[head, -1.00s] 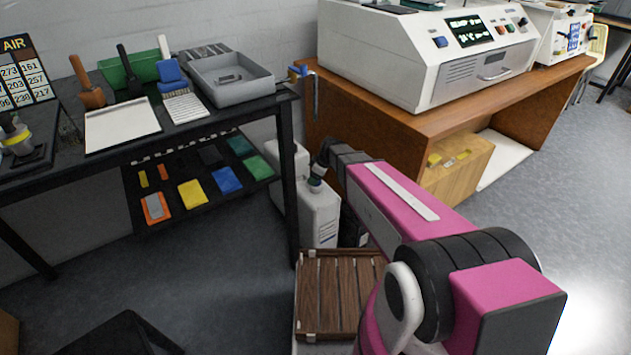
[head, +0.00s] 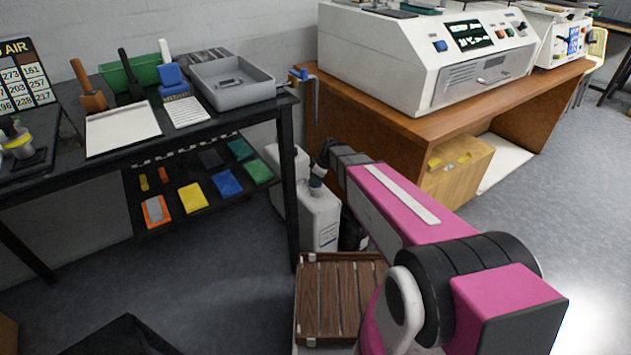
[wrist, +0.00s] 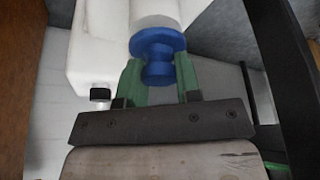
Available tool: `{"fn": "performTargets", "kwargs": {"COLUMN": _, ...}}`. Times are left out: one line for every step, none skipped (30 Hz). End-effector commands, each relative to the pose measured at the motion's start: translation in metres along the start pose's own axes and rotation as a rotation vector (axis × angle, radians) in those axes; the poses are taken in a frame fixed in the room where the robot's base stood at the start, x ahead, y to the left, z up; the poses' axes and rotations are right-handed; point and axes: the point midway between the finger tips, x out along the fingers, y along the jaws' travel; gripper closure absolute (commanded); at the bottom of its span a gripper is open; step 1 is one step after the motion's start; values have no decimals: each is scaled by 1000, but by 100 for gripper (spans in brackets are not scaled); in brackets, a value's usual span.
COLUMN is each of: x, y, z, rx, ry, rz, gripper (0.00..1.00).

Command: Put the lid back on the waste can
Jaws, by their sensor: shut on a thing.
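My gripper (wrist: 158,76) is shut on the blue lid (wrist: 158,44), with its green fingers on either side of the lid's narrow knob in the wrist view. The lid's wide disc faces a white neck of a white can (wrist: 95,50). I cannot tell whether the lid is seated on the neck or just apart from it. In the head view the white waste can (head: 320,222) stands on the floor beside the black table leg. My gripper is small and dark above it there, and its fingers are hard to make out.
A second white container (head: 287,165) stands behind the can. The black table (head: 215,122) is to the left, and the brown bench (head: 440,118) with a white machine is to the right. A slatted wooden top (head: 335,300) lies in front, below my arm.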

Motion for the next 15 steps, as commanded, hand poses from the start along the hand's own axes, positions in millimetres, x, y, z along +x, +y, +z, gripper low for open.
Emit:
{"fn": "performTargets", "kwargs": {"x": -6, "y": 0, "z": -2, "rx": -1, "ry": 1, "rz": 1, "gripper": 94}}
{"fn": "performTargets", "kwargs": {"x": -10, "y": 0, "z": -4, "rx": -1, "ry": 1, "rz": 2, "gripper": 94}}
{"fn": "performTargets", "kwargs": {"x": -14, "y": 0, "z": -6, "rx": -1, "ry": 1, "rz": 3, "gripper": 94}}
{"fn": "performTargets", "kwargs": {"x": -18, "y": 0, "z": -7, "rx": -1, "ry": 1, "rz": 3, "gripper": 94}}
{"fn": "performTargets", "kwargs": {"x": -22, "y": 0, "z": -9, "rx": -1, "ry": 1, "rz": 3, "gripper": 94}}
{"fn": "performTargets", "kwargs": {"x": -25, "y": -1, "z": 0, "rx": 2, "ry": 0, "rz": 2, "gripper": 94}}
{"fn": "performTargets", "kwargs": {"x": -27, "y": -1, "z": 6, "rx": 3, "ry": 0, "rz": 1, "gripper": 94}}
{"fn": "performTargets", "kwargs": {"x": -29, "y": -2, "z": 12, "rx": 4, "ry": 0, "rz": 1, "gripper": 94}}
{"fn": "performTargets", "kwargs": {"x": -33, "y": -2, "z": 20, "rx": 4, "ry": 0, "rz": 2, "gripper": 94}}
{"fn": "performTargets", "kwargs": {"x": -36, "y": -2, "z": 27, "rx": 4, "ry": 0, "rz": 2, "gripper": 94}}
{"fn": "performTargets", "kwargs": {"x": -38, "y": -2, "z": 33, "rx": 4, "ry": 0, "rz": 2, "gripper": 94}}
{"fn": "performTargets", "kwargs": {"x": -42, "y": -2, "z": 43, "rx": 4, "ry": 0, "rz": 2, "gripper": 94}}
{"fn": "performTargets", "kwargs": {"x": -46, "y": -2, "z": 50, "rx": 4, "ry": 0, "rz": 2, "gripper": 94}}
{"fn": "performTargets", "kwargs": {"x": -48, "y": -2, "z": 57, "rx": 5, "ry": 0, "rz": 3, "gripper": 94}}
{"fn": "performTargets", "kwargs": {"x": -53, "y": -1, "z": 67, "rx": 4, "ry": 0, "rz": 3, "gripper": 94}}
